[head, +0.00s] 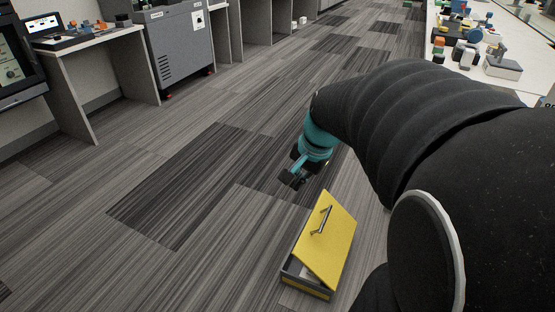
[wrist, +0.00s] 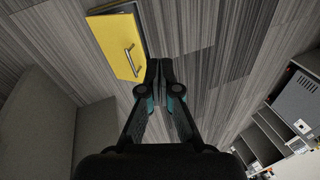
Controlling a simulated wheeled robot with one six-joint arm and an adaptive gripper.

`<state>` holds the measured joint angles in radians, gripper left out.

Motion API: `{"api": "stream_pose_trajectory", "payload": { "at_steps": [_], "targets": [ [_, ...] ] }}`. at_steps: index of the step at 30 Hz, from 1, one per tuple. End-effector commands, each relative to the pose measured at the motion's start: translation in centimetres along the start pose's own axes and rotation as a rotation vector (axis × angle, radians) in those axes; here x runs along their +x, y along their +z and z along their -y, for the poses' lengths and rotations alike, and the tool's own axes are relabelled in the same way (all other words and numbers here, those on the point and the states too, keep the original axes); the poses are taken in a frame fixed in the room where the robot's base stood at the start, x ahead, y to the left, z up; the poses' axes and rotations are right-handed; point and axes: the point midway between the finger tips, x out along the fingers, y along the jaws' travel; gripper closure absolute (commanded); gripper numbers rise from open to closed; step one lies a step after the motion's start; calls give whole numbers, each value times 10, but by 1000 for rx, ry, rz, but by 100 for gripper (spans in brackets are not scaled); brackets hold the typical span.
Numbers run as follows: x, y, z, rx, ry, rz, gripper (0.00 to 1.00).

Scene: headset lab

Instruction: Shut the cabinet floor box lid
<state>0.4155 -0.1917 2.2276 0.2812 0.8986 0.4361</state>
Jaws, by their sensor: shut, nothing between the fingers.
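The cabinet floor box (head: 307,287) sits on the floor in the lower middle of the head view. Its yellow lid (head: 326,246) is tilted partly open, with a gap at the near end showing the inside. A metal handle (head: 321,220) stands on the lid. The lid also shows at the top of the wrist view (wrist: 113,42), with its handle (wrist: 131,61). My gripper (head: 289,181) is beyond the box in the head view, above the floor. It is shut and empty, and its fingertips (wrist: 159,68) look apart from the lid.
Striped grey carpet (head: 150,200) is clear to the left of the box. A desk with a laptop (head: 75,42) and a grey machine (head: 180,45) stand at the upper left. A white table (head: 475,75) with several small items is at the upper right.

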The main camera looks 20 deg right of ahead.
Motion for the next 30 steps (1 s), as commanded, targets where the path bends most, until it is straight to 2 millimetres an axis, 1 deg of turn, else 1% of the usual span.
{"api": "stream_pose_trajectory", "payload": {
  "at_steps": [1, 5, 6, 8, 9, 11, 12, 14, 15, 18, 22, 25, 27, 30],
  "targets": [
    [19, -20, -8, 103, 4, 21, 100],
    [52, -65, -26, 362, -2, 64, 100],
    [63, -78, -33, 441, -4, 77, 100],
    [79, -99, -46, 561, -8, 96, 100],
    [90, -112, -55, 641, -11, 109, 100],
    [108, -132, -71, 763, -16, 128, 100],
    [120, -145, -83, 844, -19, 141, 100],
    [137, -163, -101, 961, -25, 160, 100],
    [148, -174, -113, 1035, -29, 171, 100],
    [173, -196, -142, 1199, -40, 198, 100],
    [195, -214, -171, 1352, -51, 222, 100],
    [205, -222, -184, 1420, -57, 234, 100],
    [209, -224, -188, 1444, -59, 238, 100],
    [216, -224, -189, 1454, -59, 240, 100]
  ]
}}
